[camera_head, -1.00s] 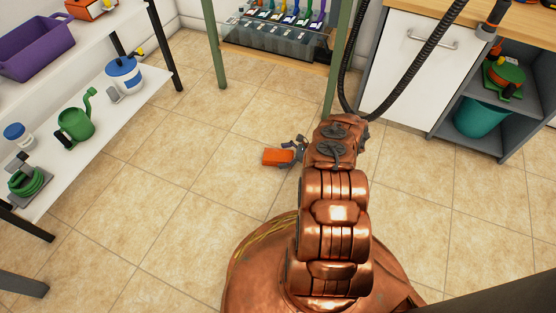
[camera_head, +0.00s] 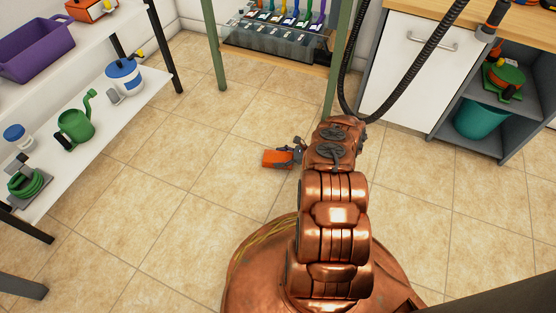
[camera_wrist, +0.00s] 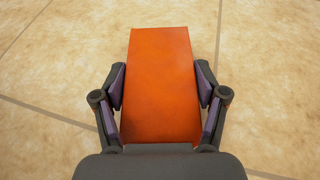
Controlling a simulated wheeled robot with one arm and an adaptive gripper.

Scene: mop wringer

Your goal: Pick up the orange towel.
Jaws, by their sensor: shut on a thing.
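The orange towel (camera_head: 275,158) is a flat, folded rectangular block in the head view, in front of my gripper (camera_head: 299,153). In the wrist view the orange towel (camera_wrist: 161,80) fills the space between the two fingers of my gripper (camera_wrist: 161,88). The dark fingers with purple pads press against its left and right sides, and its far end sticks out past the fingertips. Tiled floor shows behind it. I cannot tell from these views how far the towel is above the floor.
A cabinet (camera_head: 415,65) with a teal bucket (camera_head: 480,118) and a black hose (camera_head: 408,75) are at right. The tiled floor (camera_head: 180,165) between is clear.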

